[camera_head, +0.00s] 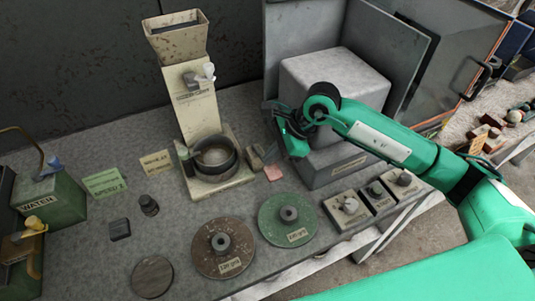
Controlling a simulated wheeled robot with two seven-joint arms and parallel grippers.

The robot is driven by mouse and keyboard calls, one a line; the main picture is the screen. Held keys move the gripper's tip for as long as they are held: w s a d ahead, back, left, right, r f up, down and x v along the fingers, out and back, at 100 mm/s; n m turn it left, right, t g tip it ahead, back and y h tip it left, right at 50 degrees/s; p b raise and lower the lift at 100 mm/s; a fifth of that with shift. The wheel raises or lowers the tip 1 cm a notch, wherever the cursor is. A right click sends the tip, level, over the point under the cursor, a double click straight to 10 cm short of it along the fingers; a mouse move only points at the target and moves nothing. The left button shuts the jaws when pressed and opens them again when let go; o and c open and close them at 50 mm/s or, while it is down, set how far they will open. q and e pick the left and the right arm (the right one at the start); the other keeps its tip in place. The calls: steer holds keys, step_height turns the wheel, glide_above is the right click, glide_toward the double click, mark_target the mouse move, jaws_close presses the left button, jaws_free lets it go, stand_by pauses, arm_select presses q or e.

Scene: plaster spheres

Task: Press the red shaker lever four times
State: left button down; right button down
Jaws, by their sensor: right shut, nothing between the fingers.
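The red shaker lever cannot be told for sure. A small dull-red piece (273,173) shows low on the table, just right of the beige dispenser's base, and may be it. My right gripper (275,113) is at the end of the green arm that comes in from the right. It is shut and empty, above and behind the red piece and apart from it, in front of the grey block machine (337,80). The wrist hides part of that machine. My left gripper is out of view.
The beige dispenser (195,100) with a dark ring cup stands left of the gripper. A brown disc (205,262) and a green disc (270,222) lie in front. Knob boxes (347,210) line the right edge. A green WATER box (50,203) stands far left.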

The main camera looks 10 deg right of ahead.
steer(key=r, duration=0.1)
steer(key=w+r, duration=0.1)
steer(key=r, duration=0.1)
steer(key=shift+w+a+r+p, duration=0.1)
steer(key=shift+w+r+p, duration=0.15)
steer(key=shift+r+p, duration=0.1)
stand_by(0.3)
steer(key=r, duration=0.1)
steer(key=w+r, duration=0.1)
steer(key=r, duration=0.1)
steer(key=w+r+p, duration=0.1)
steer(key=shift+a+r, duration=0.2)
steer(key=shift+r, duration=0.05)
stand_by(0.8)
